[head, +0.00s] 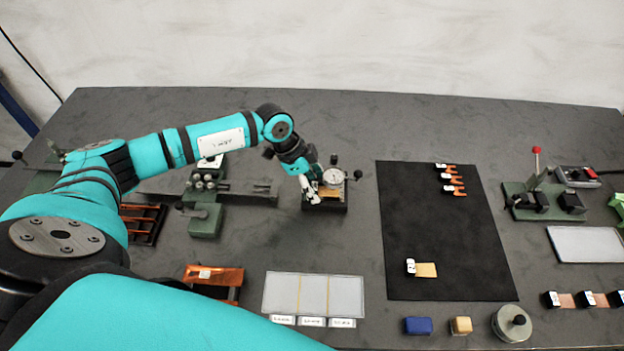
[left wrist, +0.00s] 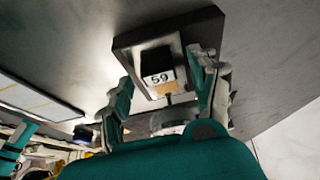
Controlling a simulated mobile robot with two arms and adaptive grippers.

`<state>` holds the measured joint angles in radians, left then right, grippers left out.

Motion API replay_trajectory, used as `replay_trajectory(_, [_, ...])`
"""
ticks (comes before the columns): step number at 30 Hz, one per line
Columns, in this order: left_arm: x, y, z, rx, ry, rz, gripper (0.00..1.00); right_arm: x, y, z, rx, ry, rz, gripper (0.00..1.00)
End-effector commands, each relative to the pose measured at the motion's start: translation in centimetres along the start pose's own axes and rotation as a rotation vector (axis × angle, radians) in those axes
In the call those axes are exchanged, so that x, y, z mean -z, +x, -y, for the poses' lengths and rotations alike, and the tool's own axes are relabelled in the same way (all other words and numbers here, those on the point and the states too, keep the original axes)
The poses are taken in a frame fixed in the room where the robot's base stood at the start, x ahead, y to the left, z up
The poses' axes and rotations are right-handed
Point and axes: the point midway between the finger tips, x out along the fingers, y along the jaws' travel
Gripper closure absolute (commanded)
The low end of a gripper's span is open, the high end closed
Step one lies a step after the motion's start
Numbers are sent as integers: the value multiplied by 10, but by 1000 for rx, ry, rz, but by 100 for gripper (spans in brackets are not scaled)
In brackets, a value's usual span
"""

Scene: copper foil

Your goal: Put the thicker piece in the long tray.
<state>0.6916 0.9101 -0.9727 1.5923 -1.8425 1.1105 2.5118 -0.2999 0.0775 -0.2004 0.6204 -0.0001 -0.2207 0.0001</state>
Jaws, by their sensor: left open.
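My left gripper (head: 308,196) is open at the dial gauge (head: 333,177) on its dark base. In the left wrist view, its two fingers (left wrist: 162,100) stand apart on either side of a piece with a black tab marked 59 (left wrist: 157,66) and a copper-coloured strip (left wrist: 166,89), at the gauge. I cannot tell whether the fingers touch it. Another tabbed copper-coloured piece (head: 426,270) lies on the black mat (head: 440,220). A pale three-part tray (head: 313,294) with labels is at the front; a white tray (head: 586,244) is at the right. I cannot tell which is the long tray.
Several orange-ended pieces (head: 452,180) lie at the mat's far end. A blue block (head: 418,326), a tan block (head: 461,325) and a knobbed metal weight (head: 511,323) stand at the front. A red-knobbed lever fixture (head: 540,195) is at the right. The mat's middle is clear.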

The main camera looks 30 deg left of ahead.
Motion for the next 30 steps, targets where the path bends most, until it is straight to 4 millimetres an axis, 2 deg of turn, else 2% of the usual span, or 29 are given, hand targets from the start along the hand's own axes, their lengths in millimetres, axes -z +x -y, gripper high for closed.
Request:
replay_trajectory(2, [0,0,0,0,0,0,40,-1,0,0,0,0,1,100])
replay_trajectory(15, [0,1,-2,-7,-1,1,96,-1,0,-1,-1,1,2,100])
replay_trajectory(16, [0,1,-3,-7,-1,1,70,-1,0,-1,-1,1,2,100])
replay_trajectory(23, [0,1,-2,-6,-1,1,99,-2,0,-3,-4,0,2,100])
replay_trajectory(30, [0,0,-1,-3,-1,1,99,-2,-1,-4,-5,-1,2,100])
